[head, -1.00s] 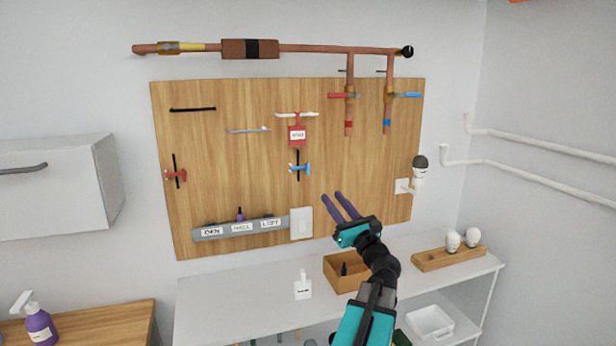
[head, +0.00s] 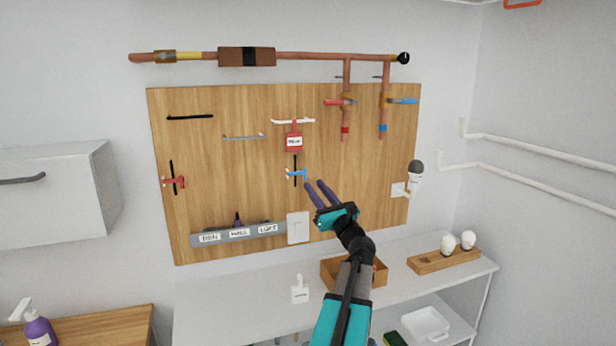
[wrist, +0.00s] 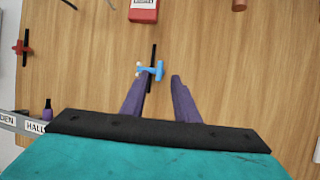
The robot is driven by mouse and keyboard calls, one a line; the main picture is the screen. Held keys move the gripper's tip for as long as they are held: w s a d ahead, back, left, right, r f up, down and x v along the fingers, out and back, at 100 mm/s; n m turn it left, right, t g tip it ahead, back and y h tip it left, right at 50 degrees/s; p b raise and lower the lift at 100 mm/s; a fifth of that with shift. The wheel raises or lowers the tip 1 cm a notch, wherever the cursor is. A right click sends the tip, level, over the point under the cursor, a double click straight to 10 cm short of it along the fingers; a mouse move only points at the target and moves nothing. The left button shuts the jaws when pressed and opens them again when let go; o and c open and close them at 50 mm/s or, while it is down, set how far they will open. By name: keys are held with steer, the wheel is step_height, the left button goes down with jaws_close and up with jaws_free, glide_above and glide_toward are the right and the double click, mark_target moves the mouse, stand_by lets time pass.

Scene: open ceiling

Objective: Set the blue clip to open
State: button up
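The blue clip (head: 297,174) sits on a short black vertical bar (head: 295,161) on the wooden board. In the wrist view the blue clip (wrist: 152,70) lies ahead of the fingertips, nearer the left one, with its crosspiece reaching left to a pale end. My gripper (head: 314,185) has two purple fingers pointing up and left, just right of and below the clip in the head view. In the wrist view my gripper (wrist: 162,78) is open, with board showing between its fingers. I see nothing held, and contact with the clip cannot be told.
A red tagged lock (head: 294,141) hangs above the clip. A similar red clip (head: 174,181) is at the board's left. A grey labelled strip (head: 238,234) and white switch plate (head: 298,228) lie below. An open wooden box (head: 340,272) stands on the white counter (head: 235,300).

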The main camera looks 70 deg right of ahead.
mark_target(297, 174)
steer(key=shift+p+x, duration=0.8)
steer(key=shift+x, duration=1.95)
steer(key=shift+f, duration=0.1)
jaws_close()
